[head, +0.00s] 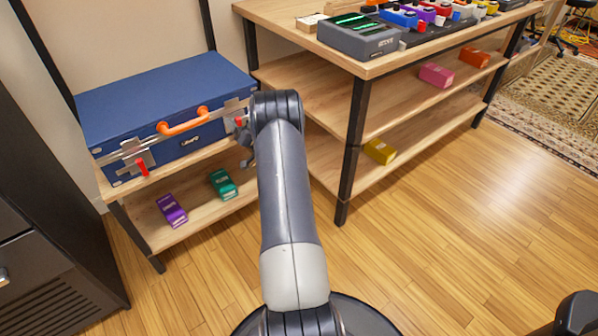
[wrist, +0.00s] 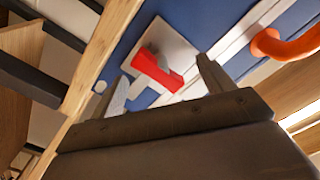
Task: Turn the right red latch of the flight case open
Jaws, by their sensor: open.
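The blue flight case (head: 165,95) lies closed on a wooden shelf at the left, with an orange handle (head: 183,122) on its front. In the wrist view the red latch (wrist: 158,69) sits on a metal plate, between and just beyond my fingertips. My gripper (wrist: 165,72) is open, one finger on each side of the latch. I cannot tell whether the fingers touch it. The left red latch (head: 142,168) hangs down from its metal plate.
A purple box (head: 171,210) and a green box (head: 222,183) lie on the shelf below the case. A wooden workbench (head: 365,68) with black legs and several pedals stands right of my arm. A dark cabinet (head: 40,220) is at the left.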

